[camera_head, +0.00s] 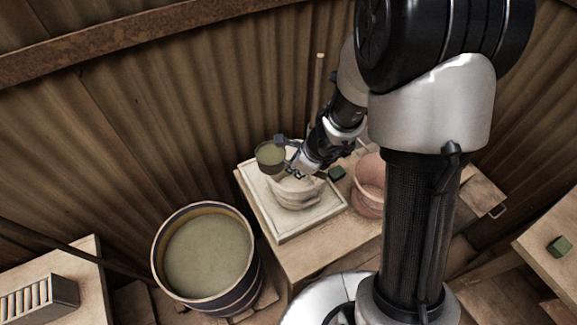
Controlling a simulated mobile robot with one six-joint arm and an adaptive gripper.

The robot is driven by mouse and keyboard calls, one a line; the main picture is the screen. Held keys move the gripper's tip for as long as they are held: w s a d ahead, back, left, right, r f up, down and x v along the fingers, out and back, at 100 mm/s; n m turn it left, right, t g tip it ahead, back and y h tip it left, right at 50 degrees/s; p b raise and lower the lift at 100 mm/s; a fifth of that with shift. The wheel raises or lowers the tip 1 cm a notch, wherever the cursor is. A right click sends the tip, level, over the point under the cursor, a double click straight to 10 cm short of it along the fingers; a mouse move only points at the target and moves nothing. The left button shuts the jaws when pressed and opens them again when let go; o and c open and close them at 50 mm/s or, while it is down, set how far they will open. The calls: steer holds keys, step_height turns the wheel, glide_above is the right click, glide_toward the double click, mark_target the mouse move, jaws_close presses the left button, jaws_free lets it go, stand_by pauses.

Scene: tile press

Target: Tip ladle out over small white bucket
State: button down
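The ladle (271,153) is a dark round cup with olive-green liquid showing in it. It looks about level and is held up in the air, over or just behind the back edge of the pale tray. My gripper (287,144) is at the cup's right and seems shut on the ladle; its handle is mostly hidden by the gripper and arm. The small white bucket (298,194) is a pale, rounded vessel on the tray, below and to the right of the ladle cup. Its opening is partly hidden by my wrist, so I cannot see what is inside.
The pale tray (282,236) lies on a wooden table (303,262). A pink bucket (366,195) and a dark green block (337,172) stand to the right. A large barrel (207,305) of olive liquid stands front left. A slotted rack (62,295) is far left. Corrugated walls close the back.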

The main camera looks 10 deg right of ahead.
steer(key=w+d+f+g+p, duration=0.1)
steer(key=d+f+p, duration=0.2)
steer(key=d+p, duration=0.3)
steer(key=shift+w+y+p, duration=0.25)
steer(key=shift+y+p, duration=0.15)
steer(key=p, duration=0.6)
steer(key=g+y+p, duration=0.1)
steer(key=p, duration=0.5)
steer(key=shift+a+r+m+g, duration=0.1)
steer(key=shift+r+m+g, duration=0.2)
steer(key=shift+r+m, duration=0.1)
steer(key=g+y+b, duration=0.1)
steer(key=b, duration=0.1)
steer(key=r+m+g+y+b, duration=0.1)
steer(key=g+y+b, duration=0.2)
steer(key=g+b, duration=0.1)
steer(key=shift+w+d+r+y+b, duration=0.3)
steer(key=shift+r+b, duration=0.05)
steer(key=shift+r, duration=0.05)
stand_by(0.3)
steer(key=g+y+b, duration=0.1)
steer(key=b, duration=0.2)
steer(key=shift+w+d+r+m, duration=0.1)
steer(key=shift+w+r+m, duration=0.1)
steer(key=shift+m, duration=0.2)
steer(key=shift+r+y+b, duration=0.3)
steer(key=shift+b, duration=0.55)
